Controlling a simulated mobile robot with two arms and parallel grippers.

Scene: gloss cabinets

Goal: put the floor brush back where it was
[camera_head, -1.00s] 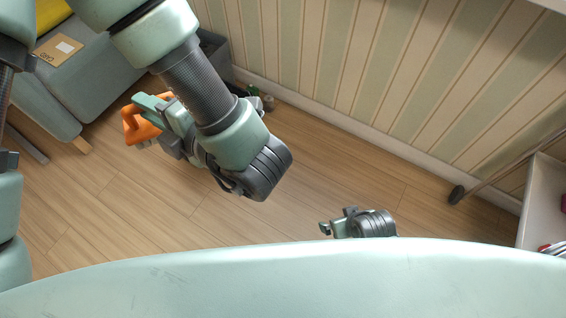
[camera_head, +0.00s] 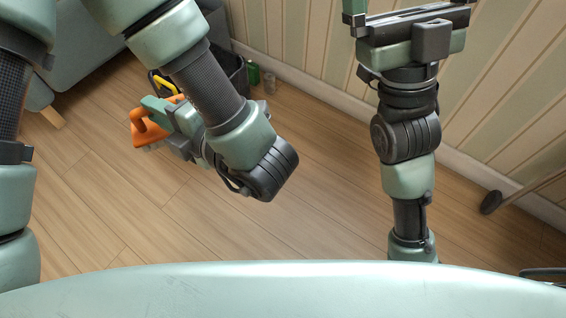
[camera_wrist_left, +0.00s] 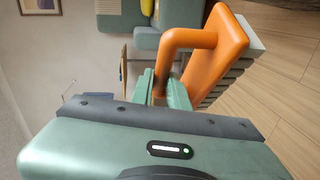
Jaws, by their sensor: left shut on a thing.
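The floor brush (camera_head: 145,132) is orange with a looped handle and pale bristles underneath. My left gripper (camera_head: 168,112) is shut on its handle and holds it above the wooden floor, left of the middle in the head view. In the left wrist view the brush (camera_wrist_left: 222,55) shows its orange body and grey bristles, with the left fingers (camera_wrist_left: 165,88) at the handle loop. My right gripper (camera_head: 358,8) is at the top edge of the head view, partly cut off. Its fingertips are not clear, and I see nothing held in it.
A dark bin (camera_head: 236,72) with a yellow item stands behind my left arm. A green can (camera_head: 253,75) and a small jar (camera_head: 270,84) stand beside it near the striped wall (camera_head: 315,45). A sofa (camera_head: 70,50) is at upper left. The middle floor is clear.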

